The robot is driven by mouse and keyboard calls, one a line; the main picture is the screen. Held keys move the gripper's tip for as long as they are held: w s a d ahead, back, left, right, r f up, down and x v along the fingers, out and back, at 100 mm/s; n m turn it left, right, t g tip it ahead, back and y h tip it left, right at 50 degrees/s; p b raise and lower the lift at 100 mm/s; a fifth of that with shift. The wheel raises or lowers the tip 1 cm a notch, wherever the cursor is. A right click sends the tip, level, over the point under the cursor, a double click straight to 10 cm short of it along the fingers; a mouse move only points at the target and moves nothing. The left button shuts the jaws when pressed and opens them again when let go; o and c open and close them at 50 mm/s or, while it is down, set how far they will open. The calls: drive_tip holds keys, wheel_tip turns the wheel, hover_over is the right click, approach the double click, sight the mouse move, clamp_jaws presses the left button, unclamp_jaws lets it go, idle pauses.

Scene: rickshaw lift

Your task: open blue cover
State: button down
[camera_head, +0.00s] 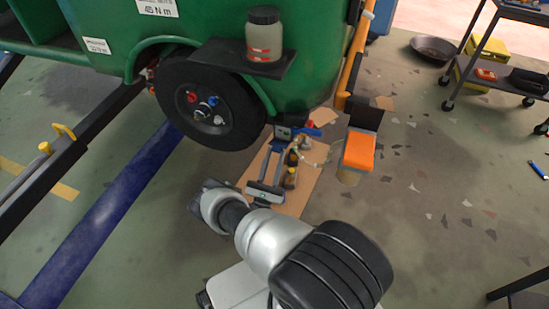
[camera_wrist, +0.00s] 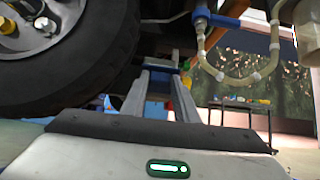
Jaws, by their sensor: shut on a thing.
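My gripper (camera_head: 283,139) reaches in low beside the wheel of the green vehicle, under its right end. Its two grey fingers show in the wrist view (camera_wrist: 160,70), closed on a small blue part that appears to be the blue cover (camera_wrist: 160,62). Little of this cover shows between the fingertips, and I cannot tell how far it is open. A blue valve-like fitting (camera_wrist: 217,19) with a pale looped hose is to the right of the fingers, apart from them. It shows in the head view as a blue piece (camera_head: 309,131).
The black wheel (camera_head: 208,102) is close on the left of my gripper. An orange block (camera_head: 359,151) is to its right. Cardboard (camera_head: 300,195) lies on the floor below. A tool cart (camera_head: 500,60) stands far right.

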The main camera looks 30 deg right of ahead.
drive_tip(key=c, duration=1.4)
unclamp_jaws()
drive_tip(key=shift+d, duration=0.1)
wheel_tip(320, 180, up, 10)
drive_tip(key=p, duration=0.4)
